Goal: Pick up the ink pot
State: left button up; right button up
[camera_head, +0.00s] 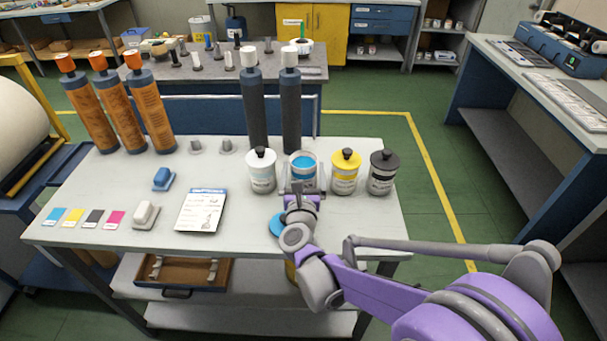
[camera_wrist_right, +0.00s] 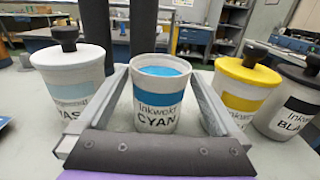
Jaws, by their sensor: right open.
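The cyan ink pot (camera_head: 303,170) stands upright and lidless on the white table, with blue ink showing at its top. It fills the middle of the right wrist view (camera_wrist_right: 156,118), labelled "Inkweld CYAN". My right gripper (camera_head: 300,189) is open at the near side of this pot. In the right wrist view its two fingers (camera_wrist_right: 157,72) lie to the left and right of the pot; I cannot tell whether either touches it. A blue disc like a lid (camera_head: 276,225) lies on the table, partly hidden by my arm. My left gripper is not in view.
A white-lidded wash pot (camera_head: 261,173) stands close left of the cyan pot. A yellow-lidded pot (camera_head: 344,174) and a black-lidded pot (camera_head: 381,175) stand to its right. Two dark rollers (camera_head: 291,115) rise behind.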

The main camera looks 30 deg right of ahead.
aim_at(304, 156)
jog(key=x, duration=0.5)
jog(key=shift+w+d+r, duration=0.15)
jog(key=shift+w, duration=0.15)
jog(key=c, duration=1.5)
